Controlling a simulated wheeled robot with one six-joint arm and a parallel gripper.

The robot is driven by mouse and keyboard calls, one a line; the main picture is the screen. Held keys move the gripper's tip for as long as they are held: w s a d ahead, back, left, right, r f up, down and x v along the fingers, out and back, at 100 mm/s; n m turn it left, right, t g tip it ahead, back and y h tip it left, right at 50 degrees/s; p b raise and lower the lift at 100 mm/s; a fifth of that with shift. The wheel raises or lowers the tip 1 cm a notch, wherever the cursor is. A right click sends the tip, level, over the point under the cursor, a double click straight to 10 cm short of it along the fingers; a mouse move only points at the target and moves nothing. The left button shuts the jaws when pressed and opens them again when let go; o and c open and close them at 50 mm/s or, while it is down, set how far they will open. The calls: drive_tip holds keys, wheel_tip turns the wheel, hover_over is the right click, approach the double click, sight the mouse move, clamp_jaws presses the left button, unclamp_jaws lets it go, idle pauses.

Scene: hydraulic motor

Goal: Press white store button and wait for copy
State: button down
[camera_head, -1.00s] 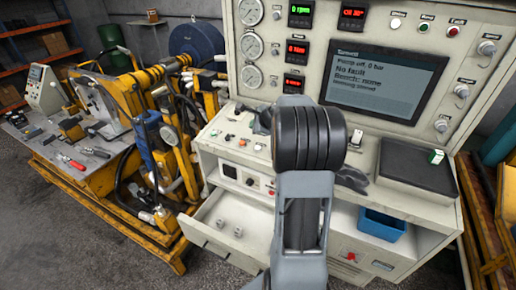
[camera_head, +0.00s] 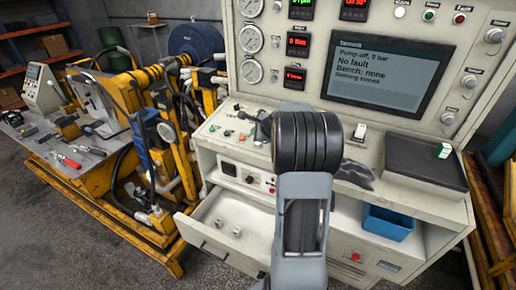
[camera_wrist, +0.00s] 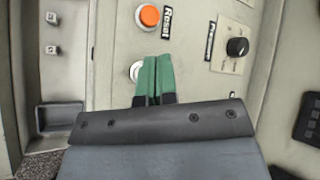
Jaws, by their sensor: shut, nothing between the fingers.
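In the wrist view a round white button (camera_wrist: 133,71) sits on the pale console panel, just left of the fingertips and partly covered by them. No label of its own can be read. My gripper (camera_wrist: 152,76) has green fingertips, pressed together and empty. They overlap the button's right edge in the picture; I cannot tell whether they touch it. In the head view my arm hides the fingertips. The terminal screen (camera_head: 385,80) reads "Pump off, 0 bar", "No fault", "Bench: none" and a small last line that looks like "Nothing stored".
An orange button (camera_wrist: 148,17) labelled "Reset" and a black knob (camera_wrist: 237,46) are near the fingers. An open drawer (camera_head: 222,243) juts out below the console. A black tray (camera_head: 424,160) and a blue bin (camera_head: 387,223) are at the right. A yellow bench (camera_head: 85,178) stands left.

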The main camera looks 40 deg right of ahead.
drive_tip(key=shift+w+d+f+b, duration=0.15)
drive_tip(key=shift+f+b, duration=0.35)
drive_tip(key=shift+f, duration=0.5)
drive_tip(key=shift+f, duration=0.1)
idle(1.2)
drive_tip(key=shift+f+b, duration=0.3)
drive_tip(key=shift+b, duration=0.15)
drive_tip(key=shift+f+b, duration=0.4)
idle(0.5)
drive_tip(key=shift+r, duration=0.1)
idle(0.3)
drive_tip(key=shift+r+p, duration=0.6)
drive_tip(key=shift+r, duration=0.1)
drive_tip(key=r+p, duration=0.2)
drive_tip(key=r, duration=0.1)
drive_tip(key=r+p, duration=0.2)
drive_tip(key=shift+s+a, duration=0.3)
drive_tip(key=shift+a, duration=0.1)
